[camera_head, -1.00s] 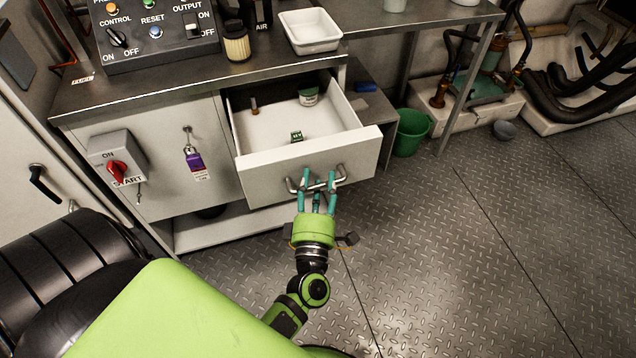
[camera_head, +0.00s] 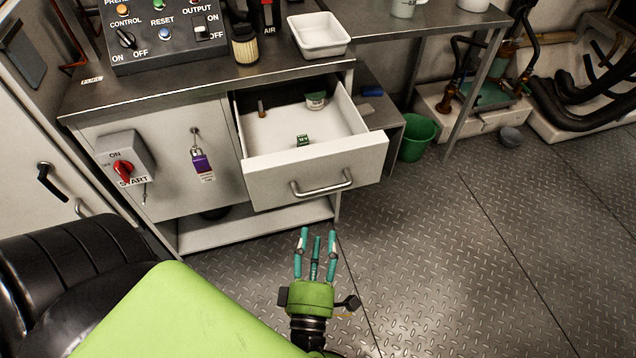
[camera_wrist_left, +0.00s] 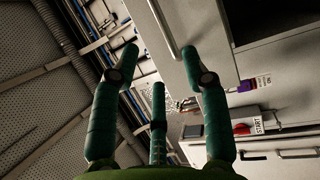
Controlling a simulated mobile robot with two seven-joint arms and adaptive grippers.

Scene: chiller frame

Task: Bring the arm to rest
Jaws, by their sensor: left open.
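My left gripper (camera_head: 316,243) is open and empty, with its teal fingers apart, in front of and below the open drawer (camera_head: 318,178). It is clear of the drawer's metal handle (camera_head: 322,184). In the left wrist view the three fingers (camera_wrist_left: 157,75) are spread with nothing between them, and the drawer handle (camera_wrist_left: 163,28) shows past them at the top. My right gripper is in neither view.
The drawer holds a small green block (camera_head: 303,140), a green-and-white tub (camera_head: 316,101) and a small brown item (camera_head: 262,108). A green bucket (camera_head: 417,137) stands right of the cabinet. A white tray (camera_head: 318,36) sits on the bench.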

